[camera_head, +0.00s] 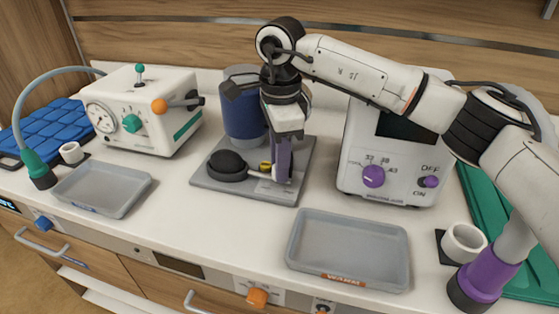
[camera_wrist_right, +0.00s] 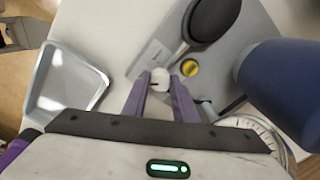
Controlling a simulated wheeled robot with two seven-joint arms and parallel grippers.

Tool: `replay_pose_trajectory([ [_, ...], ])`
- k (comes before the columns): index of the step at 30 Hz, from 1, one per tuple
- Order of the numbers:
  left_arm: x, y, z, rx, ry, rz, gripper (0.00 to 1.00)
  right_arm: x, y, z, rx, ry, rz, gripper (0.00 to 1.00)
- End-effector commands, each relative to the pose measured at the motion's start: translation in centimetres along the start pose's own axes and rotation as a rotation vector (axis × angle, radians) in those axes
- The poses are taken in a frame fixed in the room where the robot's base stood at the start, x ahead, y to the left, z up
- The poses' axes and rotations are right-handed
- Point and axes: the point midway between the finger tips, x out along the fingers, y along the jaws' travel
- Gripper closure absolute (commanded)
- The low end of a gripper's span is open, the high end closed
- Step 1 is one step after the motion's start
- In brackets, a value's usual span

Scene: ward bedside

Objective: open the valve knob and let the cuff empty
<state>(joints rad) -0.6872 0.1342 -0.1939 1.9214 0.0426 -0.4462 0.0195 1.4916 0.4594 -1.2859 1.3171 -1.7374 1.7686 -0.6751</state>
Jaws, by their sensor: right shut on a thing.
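A grey base plate (camera_head: 270,190) carries a black squeeze bulb (camera_head: 227,165) and an upright blue cuff (camera_head: 243,120). The bulb (camera_wrist_right: 212,18) and cuff (camera_wrist_right: 292,85) also show in the wrist view. My right gripper (camera_head: 282,172) points down over the plate, right of the bulb. In the wrist view its purple fingers (camera_wrist_right: 162,82) are shut on a small white valve knob (camera_wrist_right: 160,77) with a dark mark. A yellow round part (camera_wrist_right: 190,68) sits just beside the right finger. In the head view the fingers hide the knob. My left gripper is not in view.
A grey tray (camera_head: 348,215) labelled WARM lies in front right, another tray (camera_head: 102,207) at left. A white machine with a purple dial (camera_head: 373,176) stands right of the plate, a dial box (camera_head: 150,130) left. A white cup (camera_head: 463,243) stands near my right arm.

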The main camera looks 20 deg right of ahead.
Motion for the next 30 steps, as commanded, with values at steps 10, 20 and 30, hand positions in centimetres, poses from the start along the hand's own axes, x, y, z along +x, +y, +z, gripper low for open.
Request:
replay_pose_trajectory([
  [10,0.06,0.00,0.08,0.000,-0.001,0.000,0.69,-0.06,-0.08,0.08,0.261,0.010,-0.001,0.97],
  [20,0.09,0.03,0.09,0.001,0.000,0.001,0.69,-0.09,-0.19,0.06,0.576,0.023,-0.002,0.97],
  [30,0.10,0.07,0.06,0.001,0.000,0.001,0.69,-0.12,-0.27,0.09,0.898,0.034,-0.002,0.97],
])
